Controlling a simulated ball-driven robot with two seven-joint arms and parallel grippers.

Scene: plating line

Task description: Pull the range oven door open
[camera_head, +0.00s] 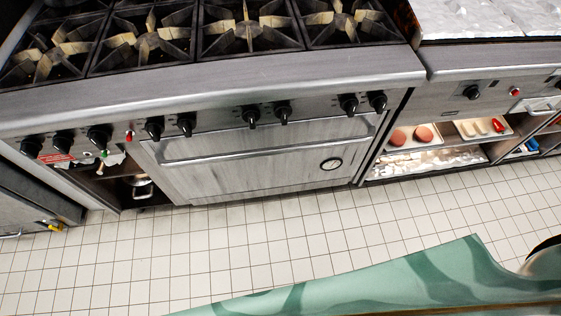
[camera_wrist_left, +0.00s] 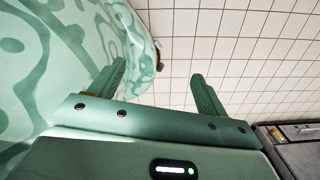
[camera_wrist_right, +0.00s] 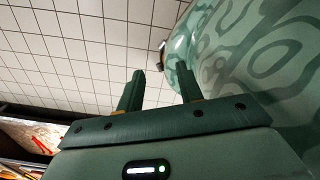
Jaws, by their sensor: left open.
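The range oven door (camera_head: 255,162) is a brushed steel panel below the knob row in the head view. It looks closed, flush with the range front. Its long bar handle (camera_head: 270,140) runs along the top edge, and a round dial sits at its lower right. Neither gripper shows in the head view. In the left wrist view my left gripper (camera_wrist_left: 158,70) is open and empty, with tiled floor beyond its fingers. In the right wrist view my right gripper (camera_wrist_right: 160,68) has its fingers apart and empty, over floor. Both are away from the handle.
The range top (camera_head: 250,35) carries several burner grates. Control knobs (camera_head: 253,114) stick out above the door. An open shelf with a pot (camera_head: 141,187) is left; shelves with food trays (camera_head: 414,136) are right. Tiled floor (camera_head: 250,240) before the door is clear.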

